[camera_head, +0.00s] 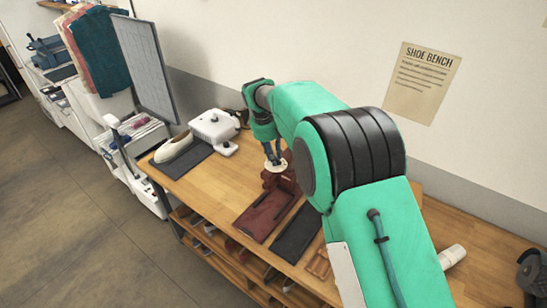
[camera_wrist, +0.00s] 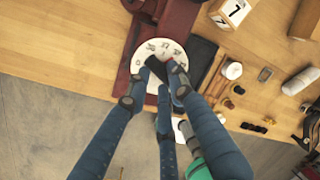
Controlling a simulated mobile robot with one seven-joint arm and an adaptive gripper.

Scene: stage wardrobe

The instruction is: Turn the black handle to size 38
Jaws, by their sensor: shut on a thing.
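The black handle (camera_wrist: 157,70) sits over a white round dial (camera_wrist: 150,47) with printed numbers around its rim. The dial is on a dark red device (camera_wrist: 178,16), and it also shows in the head view (camera_head: 284,161). My gripper (camera_wrist: 155,84) is shut on the black handle, one finger on each side. In the head view my gripper (camera_head: 273,161) reaches down to the dial, and the handle is hard to make out there. The fingers cover the lower part of the dial. The numbers are too small to read surely, so I cannot tell which size the handle points to.
Beside the dial lie a dark mat (camera_head: 298,233) and several small items. A white machine (camera_head: 214,127) and a pale shoe (camera_head: 174,147) stand at the bench's left. A sign (camera_head: 423,82) hangs behind.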

